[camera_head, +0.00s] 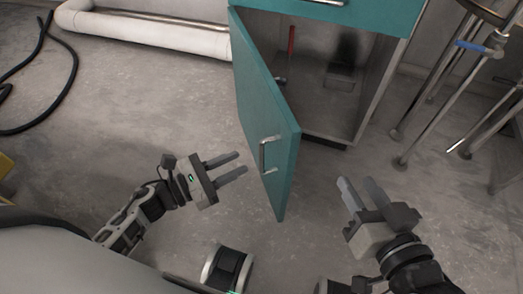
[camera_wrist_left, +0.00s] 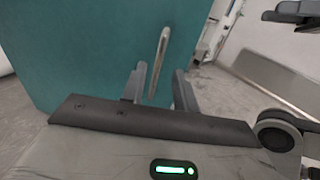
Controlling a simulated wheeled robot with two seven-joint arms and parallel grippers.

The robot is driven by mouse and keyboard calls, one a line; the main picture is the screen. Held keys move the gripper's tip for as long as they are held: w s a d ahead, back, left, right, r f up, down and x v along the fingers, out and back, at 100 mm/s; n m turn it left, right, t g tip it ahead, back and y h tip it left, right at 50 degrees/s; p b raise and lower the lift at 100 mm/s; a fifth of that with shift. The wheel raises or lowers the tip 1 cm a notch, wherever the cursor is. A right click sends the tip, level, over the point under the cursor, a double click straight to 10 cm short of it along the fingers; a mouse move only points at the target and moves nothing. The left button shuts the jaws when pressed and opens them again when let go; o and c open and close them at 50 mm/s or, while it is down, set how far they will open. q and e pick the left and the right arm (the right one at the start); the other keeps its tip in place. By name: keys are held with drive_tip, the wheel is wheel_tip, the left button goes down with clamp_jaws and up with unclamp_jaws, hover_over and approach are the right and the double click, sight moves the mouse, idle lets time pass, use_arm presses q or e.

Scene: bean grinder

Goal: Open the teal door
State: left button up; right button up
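The teal door (camera_head: 265,115) stands swung wide open from the cabinet, hinged at its left edge. Its metal bar handle (camera_head: 264,155) is on the outer face near the free edge. My left gripper (camera_head: 232,166) is open and empty, to the left of the door and apart from the handle in the head view. In the left wrist view the handle (camera_wrist_left: 159,62) shows beyond and between the open fingers (camera_wrist_left: 158,85), against the teal door (camera_wrist_left: 95,50). My right gripper (camera_head: 358,190) is open and empty, to the right of the door.
The cabinet interior (camera_head: 330,75) is exposed, with a red-handled tool (camera_head: 291,45) and a dark item inside. A teal drawer front (camera_head: 370,12) is above. Metal legs and pipes (camera_head: 435,85) stand at right. A white pipe (camera_head: 150,32) lies along the wall.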

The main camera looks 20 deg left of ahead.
use_arm(q)
drive_tip(key=x, duration=0.7)
drive_tip(key=shift+w+d, duration=0.25)
drive_tip(key=shift+w, duration=0.05)
clamp_jaws()
